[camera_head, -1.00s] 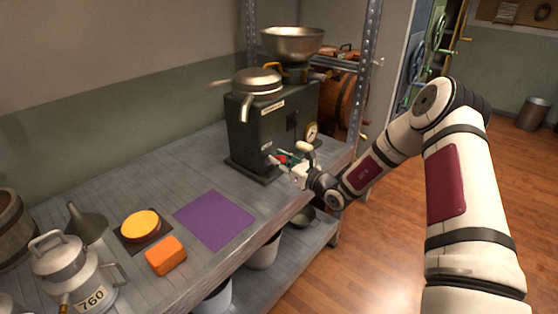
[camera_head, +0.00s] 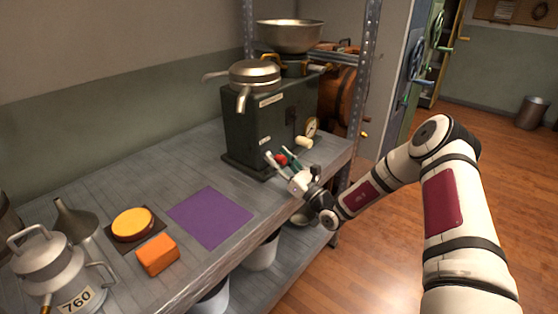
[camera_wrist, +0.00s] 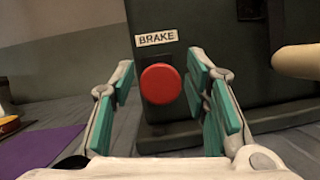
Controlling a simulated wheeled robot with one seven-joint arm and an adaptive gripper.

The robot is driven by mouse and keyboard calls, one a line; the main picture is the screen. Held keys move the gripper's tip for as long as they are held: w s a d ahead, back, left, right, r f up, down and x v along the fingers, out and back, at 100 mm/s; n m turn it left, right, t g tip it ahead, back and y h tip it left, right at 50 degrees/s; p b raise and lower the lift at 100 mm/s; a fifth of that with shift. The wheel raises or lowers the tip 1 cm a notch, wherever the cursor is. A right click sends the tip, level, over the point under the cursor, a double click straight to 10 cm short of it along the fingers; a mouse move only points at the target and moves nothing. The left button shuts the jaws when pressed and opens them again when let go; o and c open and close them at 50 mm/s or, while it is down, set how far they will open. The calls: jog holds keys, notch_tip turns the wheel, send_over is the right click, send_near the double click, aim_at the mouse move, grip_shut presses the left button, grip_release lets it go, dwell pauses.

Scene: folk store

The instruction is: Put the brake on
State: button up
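The brake control is a round red knob (camera_wrist: 161,84) on the front of a dark green machine (camera_head: 262,122), below a white label reading BRAKE (camera_wrist: 156,37). It also shows small and red in the head view (camera_head: 281,159). My gripper (camera_head: 277,156) is open in front of the machine. In the wrist view its teal-padded fingers (camera_wrist: 165,92) stand to the left and right of the knob, with gaps on both sides. I cannot tell how deep the knob sits between the fingertips.
A cream crank handle (camera_wrist: 297,61) sticks out right of the knob. A gauge (camera_head: 312,127) is on the machine's right side. A purple mat (camera_head: 210,217), an orange block (camera_head: 157,255), a yellow-topped round (camera_head: 133,223) and a metal can (camera_head: 62,268) stand on the bench, left of the gripper.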

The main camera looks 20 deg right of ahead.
jog(key=v, duration=1.2)
jog(key=shift+f, duration=0.1)
jog(key=shift+c, duration=0.3)
